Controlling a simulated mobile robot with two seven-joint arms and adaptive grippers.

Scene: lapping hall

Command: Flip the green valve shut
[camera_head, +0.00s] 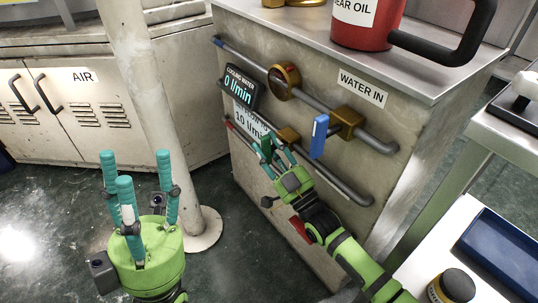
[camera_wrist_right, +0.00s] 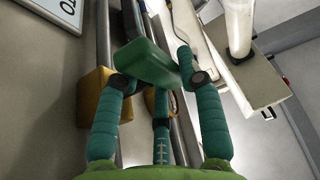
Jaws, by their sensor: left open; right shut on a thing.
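The green valve handle (camera_head: 266,149) sits on the lower pipe of the cabinet's side in the head view, mostly hidden by my fingers. In the right wrist view the green handle (camera_wrist_right: 147,62) is a dark green block between my teal fingers. My right gripper (camera_head: 270,154) is shut on it; it also shows in the right wrist view (camera_wrist_right: 155,85). The valve's brass body (camera_head: 289,135) is just beside it. I cannot tell the handle's exact angle to the pipe. My left gripper (camera_head: 132,165) is open and empty, fingers up, left of the cabinet.
A display (camera_head: 239,86) reads 0 l/min. A red lever (camera_head: 300,230) is beside my right wrist. A pale post (camera_head: 148,100) stands behind my left gripper.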

